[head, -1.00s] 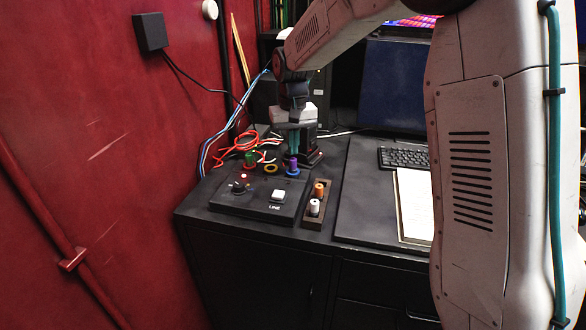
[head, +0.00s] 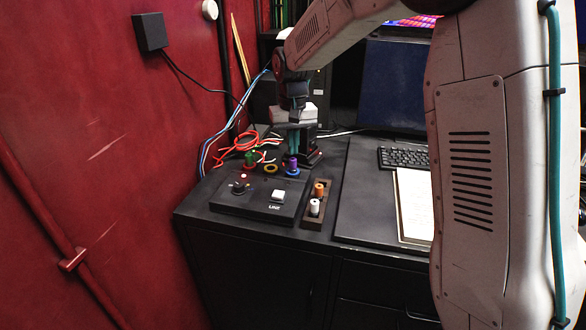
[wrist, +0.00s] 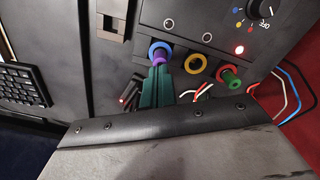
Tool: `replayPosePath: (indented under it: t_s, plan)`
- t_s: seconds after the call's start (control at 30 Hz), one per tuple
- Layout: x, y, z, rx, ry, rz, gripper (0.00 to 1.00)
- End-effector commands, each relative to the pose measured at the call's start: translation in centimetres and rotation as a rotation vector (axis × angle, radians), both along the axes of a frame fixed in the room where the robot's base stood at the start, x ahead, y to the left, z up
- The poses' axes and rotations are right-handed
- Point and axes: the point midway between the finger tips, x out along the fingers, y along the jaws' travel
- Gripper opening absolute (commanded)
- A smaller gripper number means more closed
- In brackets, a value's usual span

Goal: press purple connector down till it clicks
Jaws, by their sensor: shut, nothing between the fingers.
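The purple connector (head: 293,162) stands upright in a blue ring (head: 292,172) at the back right of the black box (head: 247,200). In the wrist view the purple connector (wrist: 160,59) shows inside the blue ring, in front of the teal fingertips. My gripper (head: 294,147) is shut and empty, pointing down close above or against the purple connector. In the wrist view my gripper (wrist: 158,75) lines up with it. Whether the tips touch the connector I cannot tell.
A yellow ring (head: 270,169) is empty beside it, and a green connector (head: 249,159) stands further left. A white button (head: 278,196) and a knob (head: 239,187) are on the box. A brown holder with orange (head: 319,189) and white (head: 314,207) connectors is to the right. Loose cables lie behind.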

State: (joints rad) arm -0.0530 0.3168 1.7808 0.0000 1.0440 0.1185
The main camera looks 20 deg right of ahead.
Motion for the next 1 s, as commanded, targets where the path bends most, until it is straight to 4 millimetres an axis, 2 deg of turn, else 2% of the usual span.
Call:
replayPosePath:
  t_s: [0.47,1.0]
  plan:
    - [0.0,0.0,-0.03,0.0,0.0,0.0,0.0]
    - [0.01,0.0,-0.95,0.0,0.0,0.0,0.0]
